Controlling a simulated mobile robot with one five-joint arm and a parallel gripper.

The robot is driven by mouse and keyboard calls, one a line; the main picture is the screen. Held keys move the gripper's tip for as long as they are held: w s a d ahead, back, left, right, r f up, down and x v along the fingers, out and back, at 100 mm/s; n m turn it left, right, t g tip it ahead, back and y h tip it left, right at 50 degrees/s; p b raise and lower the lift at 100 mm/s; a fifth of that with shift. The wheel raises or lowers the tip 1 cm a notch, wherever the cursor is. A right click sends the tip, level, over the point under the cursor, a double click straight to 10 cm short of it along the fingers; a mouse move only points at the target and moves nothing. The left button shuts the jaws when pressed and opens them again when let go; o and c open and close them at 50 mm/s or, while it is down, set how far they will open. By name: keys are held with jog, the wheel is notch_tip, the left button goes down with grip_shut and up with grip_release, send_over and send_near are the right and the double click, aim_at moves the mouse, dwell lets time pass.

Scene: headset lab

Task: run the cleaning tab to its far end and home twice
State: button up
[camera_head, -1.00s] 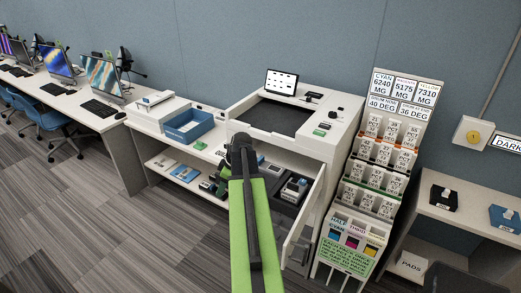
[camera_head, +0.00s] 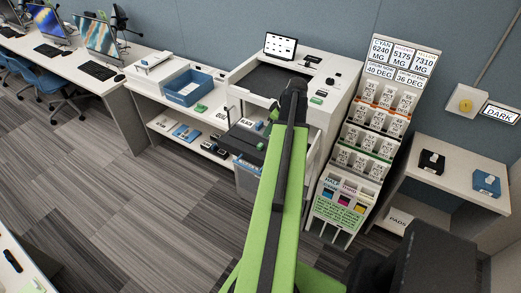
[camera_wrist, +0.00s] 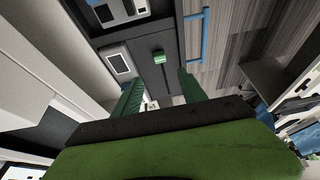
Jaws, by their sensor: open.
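The likely cleaning tab is a small green block (camera_wrist: 159,57) on a dark flat panel in the wrist view. My gripper (camera_wrist: 160,80) is open, its two green ribbed fingers apart. The block appears between and beyond the fingertips, with a visible gap and no contact. In the head view my arm reaches toward the white printer (camera_head: 318,70), and its dark end covers part of the printer front. A small green piece (camera_head: 261,146) shows on the dark unit (camera_head: 243,137) below the printer top; I cannot tell whether it is the same block.
A blue handle bar (camera_wrist: 204,36) lies right of the dark panel in the wrist view. A blue tray (camera_head: 188,88) stands on the counter left of the printer. A label rack (camera_head: 370,140) stands close on the right. Floor left of the arm is open.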

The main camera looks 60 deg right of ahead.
aim_at(261, 145)
jog(key=b+x, duration=1)
jog(key=x, duration=0.3)
jog(key=shift+s, duration=0.1)
jog(key=shift+r, duration=0.1)
grip_shut()
dwell(0.5)
